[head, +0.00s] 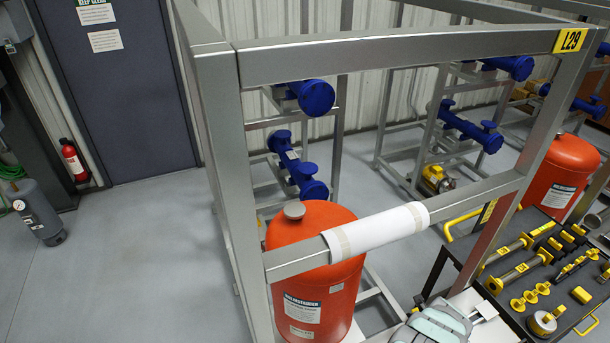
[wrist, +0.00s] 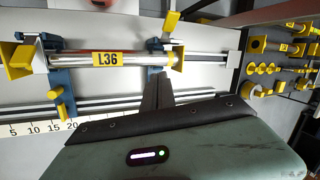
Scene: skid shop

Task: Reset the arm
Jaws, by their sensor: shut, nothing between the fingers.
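My gripper (wrist: 157,92) shows in the wrist view, its two dark fingers together with nothing between them. Its pale green body fills the bottom of that view, with a small lit indicator. The fingertips appear just below a metal tube (wrist: 125,58) with a yellow L36 label; whether they touch anything cannot be told. In the head view, pale green parts of my arm show at the bottom edge, right of centre; the fingers are not clear there.
Blue clamps (wrist: 54,68) hold the tube over a pale bench with a number scale (wrist: 38,128). A grey frame (head: 228,180) surrounds an orange tank (head: 310,285) in the head view. A dark tray (head: 510,285) of yellow-handled tools lies right. Open floor (head: 130,260) is left.

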